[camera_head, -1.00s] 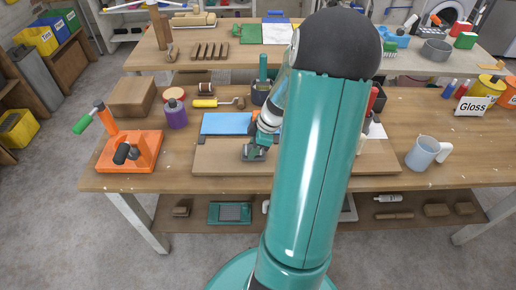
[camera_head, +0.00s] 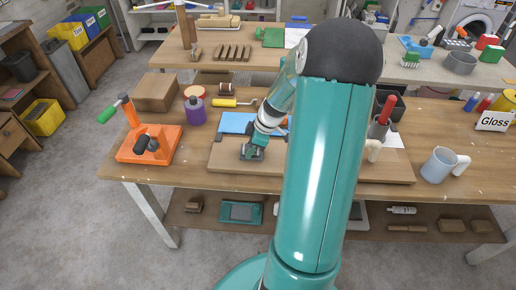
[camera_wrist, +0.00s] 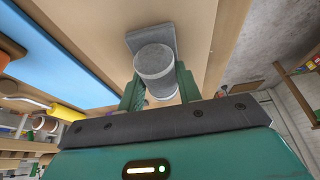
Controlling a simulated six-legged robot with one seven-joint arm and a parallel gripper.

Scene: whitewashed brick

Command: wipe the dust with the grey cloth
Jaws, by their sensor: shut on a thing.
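My gripper (camera_head: 256,142) is over the left part of a wooden board (camera_head: 226,154) on the workbench. It is shut on the grey cloth (camera_head: 249,154), which looks like a flat grey pad with a round grey grip. In the wrist view my gripper's fingers (camera_wrist: 158,86) stand on both sides of the round grip, and the flat grey part (camera_wrist: 150,40) lies against the board (camera_wrist: 190,30). I cannot tell how firmly it touches. I make out no dust on the board; my arm hides its middle.
A blue sheet (camera_head: 235,122) lies along the board's back edge. An orange clamp-like tool (camera_head: 150,150) stands to the left, with a purple bottle (camera_head: 196,112) behind it. A yellow-handled tool (camera_head: 224,102) lies behind the board. A pale mug (camera_head: 438,165) stands to the right.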

